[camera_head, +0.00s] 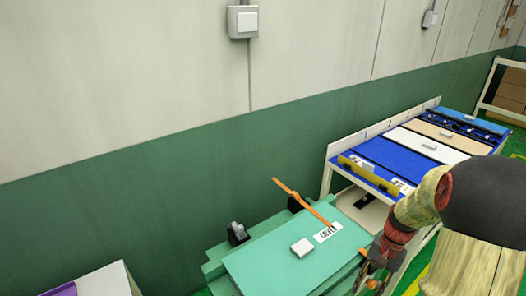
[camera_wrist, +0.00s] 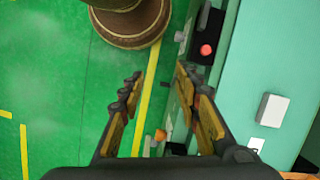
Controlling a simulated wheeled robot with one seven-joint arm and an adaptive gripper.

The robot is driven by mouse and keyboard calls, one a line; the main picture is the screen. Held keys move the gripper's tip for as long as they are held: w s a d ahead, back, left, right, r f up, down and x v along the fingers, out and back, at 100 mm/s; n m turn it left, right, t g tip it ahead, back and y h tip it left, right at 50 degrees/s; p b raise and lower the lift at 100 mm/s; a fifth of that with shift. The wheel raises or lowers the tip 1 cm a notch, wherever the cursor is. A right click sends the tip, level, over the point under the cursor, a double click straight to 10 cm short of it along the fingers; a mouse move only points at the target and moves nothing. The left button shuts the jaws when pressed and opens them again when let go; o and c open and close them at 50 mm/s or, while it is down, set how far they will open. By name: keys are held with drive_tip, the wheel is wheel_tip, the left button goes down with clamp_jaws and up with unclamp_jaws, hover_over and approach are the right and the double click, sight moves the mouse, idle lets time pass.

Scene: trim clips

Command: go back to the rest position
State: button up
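My gripper (camera_wrist: 158,76) is open in the wrist view, its two fingers wide apart with nothing between them. Green floor and the edge of the teal table show below it. In the head view my gripper (camera_head: 374,274) is small and partly dark, beside the right edge of the teal table (camera_head: 262,262). My arm comes in from the right side and covers part of the view.
A white block (camera_head: 302,247) and a printed label (camera_head: 328,232) lie on the teal table, with an orange strip (camera_head: 303,201) at its back. A rack with blue, tan and white sections (camera_head: 392,158) stands behind. A red button (camera_wrist: 206,50) is near the right finger.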

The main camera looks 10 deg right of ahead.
drive_tip(key=s+a+r+n+t+h, duration=0.1)
drive_tip(key=s+a+r+n+t, duration=0.1)
drive_tip(key=a+r, duration=0.5)
drive_tip(key=s+a+r+n+t+h, duration=0.1)
drive_tip(key=s+a+r+n+t, duration=0.2)
drive_tip(key=a+r+n, duration=0.2)
drive_tip(key=s+a+r+n+t+h, duration=0.1)
drive_tip(key=s+a+r+n+t, duration=0.1)
drive_tip(key=a+r, duration=0.8)
drive_tip(key=shift+s+a+r+n, duration=0.15)
drive_tip(key=shift+s+r+n, duration=0.25)
drive_tip(key=shift+r+n, duration=0.4)
